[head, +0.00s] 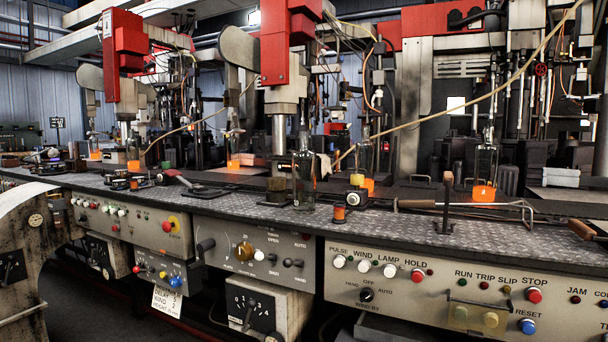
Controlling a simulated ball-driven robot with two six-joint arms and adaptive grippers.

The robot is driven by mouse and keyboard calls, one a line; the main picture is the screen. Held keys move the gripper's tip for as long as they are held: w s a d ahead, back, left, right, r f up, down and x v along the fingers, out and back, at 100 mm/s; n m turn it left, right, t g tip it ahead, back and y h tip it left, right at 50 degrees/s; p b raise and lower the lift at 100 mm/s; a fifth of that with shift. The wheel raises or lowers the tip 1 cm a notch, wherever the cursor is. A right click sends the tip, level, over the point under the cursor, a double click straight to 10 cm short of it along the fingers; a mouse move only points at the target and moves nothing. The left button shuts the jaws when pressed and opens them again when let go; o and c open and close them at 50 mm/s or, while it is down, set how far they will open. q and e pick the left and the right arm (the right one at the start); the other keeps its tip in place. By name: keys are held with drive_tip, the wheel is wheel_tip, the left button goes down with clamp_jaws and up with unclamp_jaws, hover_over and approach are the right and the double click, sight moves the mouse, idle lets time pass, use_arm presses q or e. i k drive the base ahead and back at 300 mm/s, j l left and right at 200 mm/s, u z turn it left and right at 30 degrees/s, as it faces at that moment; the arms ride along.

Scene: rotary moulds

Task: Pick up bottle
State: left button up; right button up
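A clear glass bottle (303,178) stands upright near the front edge of the metal bench, at the middle of the head view. A second clear bottle (484,165) with a glowing orange base stands further back on the right. Another bottle with an orange base (365,160) stands behind the middle one, partly hidden by small fittings. More bottles with orange bases, such as one at the left (133,150), stand along the machine line. Neither of my grippers shows in this view.
The bench top (390,222) carries a wood-handled metal rod tool (465,205), a small upright post (447,205) and an orange spool (339,213). Control panels (450,285) with buttons and knobs front the bench. Red and grey machinery (287,60) rises behind.

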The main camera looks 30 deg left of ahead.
sight(304, 161)
drive_tip(key=i+j, duration=0.15)
drive_tip(key=i, duration=0.25)
drive_tip(key=i+j+u, duration=0.1)
drive_tip(key=i, duration=0.3)
